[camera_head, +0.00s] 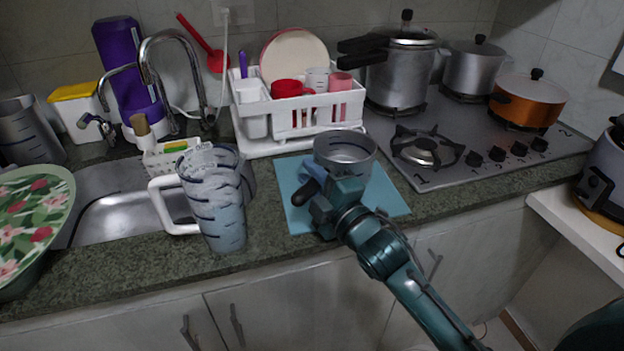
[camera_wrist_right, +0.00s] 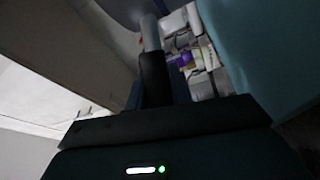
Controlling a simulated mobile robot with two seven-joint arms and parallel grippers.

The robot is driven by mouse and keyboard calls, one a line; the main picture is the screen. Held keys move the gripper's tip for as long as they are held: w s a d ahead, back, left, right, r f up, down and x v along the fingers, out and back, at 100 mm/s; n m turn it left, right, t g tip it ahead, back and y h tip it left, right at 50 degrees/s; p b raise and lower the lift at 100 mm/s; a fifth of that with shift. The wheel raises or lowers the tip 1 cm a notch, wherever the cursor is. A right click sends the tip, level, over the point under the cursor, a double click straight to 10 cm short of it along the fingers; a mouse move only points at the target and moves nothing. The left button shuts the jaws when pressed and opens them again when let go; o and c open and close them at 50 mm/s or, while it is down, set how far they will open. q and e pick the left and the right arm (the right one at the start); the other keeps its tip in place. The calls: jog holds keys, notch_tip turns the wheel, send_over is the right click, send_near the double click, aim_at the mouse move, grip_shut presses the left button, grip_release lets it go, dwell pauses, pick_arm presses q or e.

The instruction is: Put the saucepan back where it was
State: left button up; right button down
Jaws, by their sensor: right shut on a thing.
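The saucepan (camera_head: 345,149) is a small metal pan with a dark handle (camera_head: 308,186) pointing to the front left. It is at the back of the light blue mat (camera_head: 295,217) on the counter; I cannot tell whether it touches the mat. My right gripper (camera_head: 325,196) is in front of the pan, shut on its handle, and covers part of it. In the right wrist view the handle (camera_wrist_right: 153,72) rises from between the dark fingers. The blue mat (camera_wrist_right: 265,45) fills the upper right there. My left gripper is not in view.
A free burner (camera_head: 425,150) is on the hob right of the mat. A pressure cooker (camera_head: 400,75), a pot (camera_head: 472,70) and an orange pan (camera_head: 530,98) occupy other burners. A large measuring jug (camera_head: 215,205) stands left of the mat; a white dish rack (camera_head: 300,120) stands behind.

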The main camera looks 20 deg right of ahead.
jog(key=shift+f, duration=0.1)
jog(key=shift+f, duration=0.15)
jog(key=c, duration=1.2)
grip_release()
jog(key=shift+c, duration=0.2)
jog(key=shift+r, duration=0.2)
jog(key=b+v, duration=0.1)
jog(key=v, duration=1.1)
jog(key=s+a+f+m+g, duration=0.1)
jog(key=s+f+m+g, duration=0.1)
jog(key=f+m, duration=0.3)
jog(key=s+a+f+m+g+h, duration=0.1)
jog(key=s+a+f+m+g, duration=0.1)
jog(key=s+f+m, duration=0.3)
jog(key=s+a+f+m+g, duration=0.2)
jog(key=f+m, duration=0.4)
jog(key=f, duration=0.5)
jog(key=shift+s+m+g+h, duration=0.3)
jog(key=shift+s, duration=0.6)
